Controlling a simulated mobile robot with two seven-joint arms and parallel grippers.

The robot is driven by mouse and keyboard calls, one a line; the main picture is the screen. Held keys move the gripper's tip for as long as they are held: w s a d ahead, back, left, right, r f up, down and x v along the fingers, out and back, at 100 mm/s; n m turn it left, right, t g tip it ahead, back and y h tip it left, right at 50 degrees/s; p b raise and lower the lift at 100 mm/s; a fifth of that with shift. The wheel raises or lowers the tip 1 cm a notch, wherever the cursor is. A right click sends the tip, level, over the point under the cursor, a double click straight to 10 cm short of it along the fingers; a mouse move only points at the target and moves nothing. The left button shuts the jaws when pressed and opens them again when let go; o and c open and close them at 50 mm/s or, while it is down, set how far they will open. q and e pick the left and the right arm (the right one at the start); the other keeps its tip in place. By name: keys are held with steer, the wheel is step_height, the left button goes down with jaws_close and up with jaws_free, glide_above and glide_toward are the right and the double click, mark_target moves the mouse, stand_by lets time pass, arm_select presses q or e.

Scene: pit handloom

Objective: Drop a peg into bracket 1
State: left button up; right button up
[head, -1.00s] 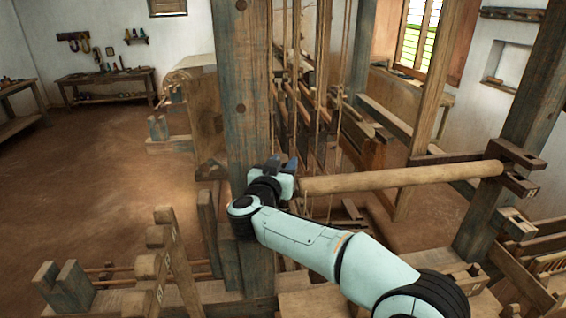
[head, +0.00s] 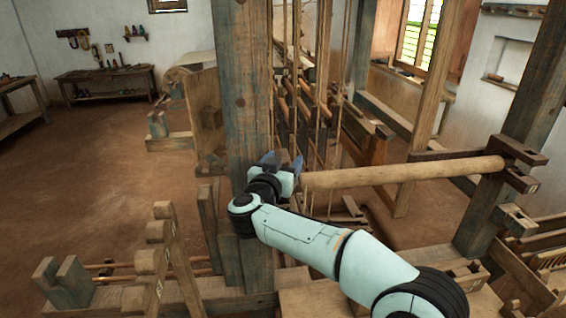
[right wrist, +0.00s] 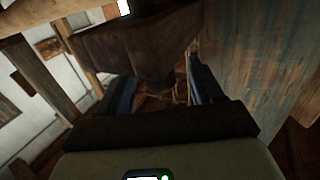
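My right gripper (head: 282,164) is at the blue-grey wooden post (head: 248,90), by the left end of a long round beam (head: 400,174). In the right wrist view its two blue fingers (right wrist: 163,92) stand apart, with a dark wooden piece (right wrist: 130,42) beyond and partly between them. I see no clear grip on it. I cannot tell a peg apart from that dark wood. The beam's right end sits in a dark bracket (head: 520,152) with a small pale label on the right post. Any bracket at the left end is hidden by my gripper. My left gripper is out of view.
A stepped wooden rack (head: 152,262) with small labels and a notched block (head: 66,284) stand at lower left. Cords (head: 318,120) and loom bars hang behind my gripper. The floor (head: 110,160) at left is clear up to a workbench (head: 105,84).

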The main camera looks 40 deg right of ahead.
steer(key=shift+s+a, duration=0.2)
steer(key=shift+a, duration=0.25)
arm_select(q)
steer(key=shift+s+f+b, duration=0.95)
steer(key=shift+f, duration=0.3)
arm_select(e)
steer(key=v, duration=1.2)
steer(key=shift+s, duration=0.25)
steer(key=shift+a, duration=0.15)
